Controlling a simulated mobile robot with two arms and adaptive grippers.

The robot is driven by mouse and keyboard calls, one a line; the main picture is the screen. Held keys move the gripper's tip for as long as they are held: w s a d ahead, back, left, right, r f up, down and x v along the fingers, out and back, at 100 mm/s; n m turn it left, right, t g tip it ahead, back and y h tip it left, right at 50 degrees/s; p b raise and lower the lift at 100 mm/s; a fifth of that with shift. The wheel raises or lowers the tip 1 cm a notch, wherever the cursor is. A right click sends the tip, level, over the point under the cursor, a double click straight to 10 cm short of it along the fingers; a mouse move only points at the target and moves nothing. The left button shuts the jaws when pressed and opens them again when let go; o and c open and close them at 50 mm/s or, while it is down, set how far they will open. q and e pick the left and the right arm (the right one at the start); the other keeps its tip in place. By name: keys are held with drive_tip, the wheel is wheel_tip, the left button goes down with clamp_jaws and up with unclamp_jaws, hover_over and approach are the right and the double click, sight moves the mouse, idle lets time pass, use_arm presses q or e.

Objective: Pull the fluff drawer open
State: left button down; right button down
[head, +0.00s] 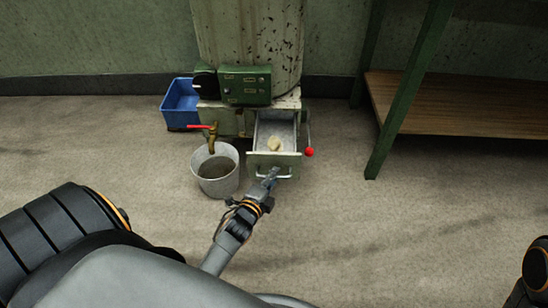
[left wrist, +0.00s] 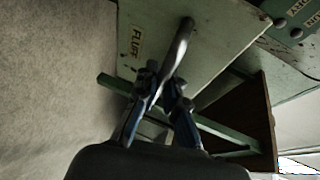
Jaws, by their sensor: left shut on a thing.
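The fluff drawer (head: 260,159) is a pale green-grey metal drawer low on the machine, standing out from it, with a pale lump of fluff (head: 274,144) inside. Its front shows in the left wrist view with a "FLUFF" label (left wrist: 136,45) and a metal bar handle (left wrist: 182,45). My left gripper (head: 272,176) is at the drawer front, shut on the handle; its fingers (left wrist: 161,85) sit on either side of the bar. My right gripper is not seen; only a dark part of my body shows at the lower right of the head view.
A grey bucket (head: 230,181) of dark contents stands left of the drawer, under a red-handled tap (head: 211,138). A blue bin (head: 179,103) is farther left. A red knob (head: 309,152) is right of the drawer. A green-legged bench (head: 440,105) stands right. The floor in front is clear.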

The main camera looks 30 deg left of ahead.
use_arm(q)
drive_tip(key=shift+s+d, duration=0.4)
drive_tip(key=shift+s, duration=0.2)
drive_tip(key=c, duration=1.7)
unclamp_jaws()
drive_tip(key=v, duration=1.2)
